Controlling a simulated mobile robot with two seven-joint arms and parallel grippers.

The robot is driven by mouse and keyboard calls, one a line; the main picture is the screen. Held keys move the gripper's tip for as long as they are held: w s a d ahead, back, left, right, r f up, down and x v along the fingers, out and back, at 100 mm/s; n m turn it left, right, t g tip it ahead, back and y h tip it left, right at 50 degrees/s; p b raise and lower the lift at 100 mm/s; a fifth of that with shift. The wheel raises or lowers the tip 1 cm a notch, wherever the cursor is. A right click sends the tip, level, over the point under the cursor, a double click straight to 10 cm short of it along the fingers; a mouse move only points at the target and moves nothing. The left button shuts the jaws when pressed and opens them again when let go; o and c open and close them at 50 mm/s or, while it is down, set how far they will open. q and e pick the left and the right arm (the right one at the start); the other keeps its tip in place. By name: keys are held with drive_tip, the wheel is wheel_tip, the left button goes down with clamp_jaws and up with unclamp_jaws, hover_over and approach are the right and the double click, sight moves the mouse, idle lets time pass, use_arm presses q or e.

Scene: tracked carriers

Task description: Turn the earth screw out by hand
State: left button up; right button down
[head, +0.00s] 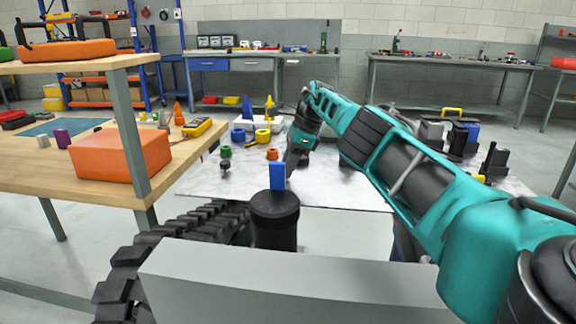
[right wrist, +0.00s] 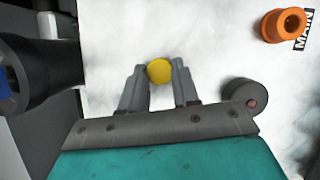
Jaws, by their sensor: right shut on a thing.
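My right arm reaches in from the right in the head view, and its gripper (head: 286,180) points down at the pale table. In the right wrist view my right gripper (right wrist: 160,72) is shut on a small round yellow screw head (right wrist: 160,71), with one grey finger on each side of it. The gripper hides this yellow piece in the head view. Whatever is under the yellow head cannot be seen. My left gripper is in neither view.
An orange ring-shaped piece (right wrist: 284,25) sits beside a "MAIN" label (right wrist: 303,30). A dark round post (right wrist: 243,95) is close right of the fingers. A black cylinder with a blue tab (head: 275,207) stands nearer me. Blue and yellow pieces (head: 262,136) stand further back.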

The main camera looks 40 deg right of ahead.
drive_tip(key=shift+f, duration=0.1)
drive_tip(key=c, duration=0.8)
unclamp_jaws()
drive_tip(key=shift+p+v, duration=3.2)
drive_tip(key=shift+v, duration=3.35)
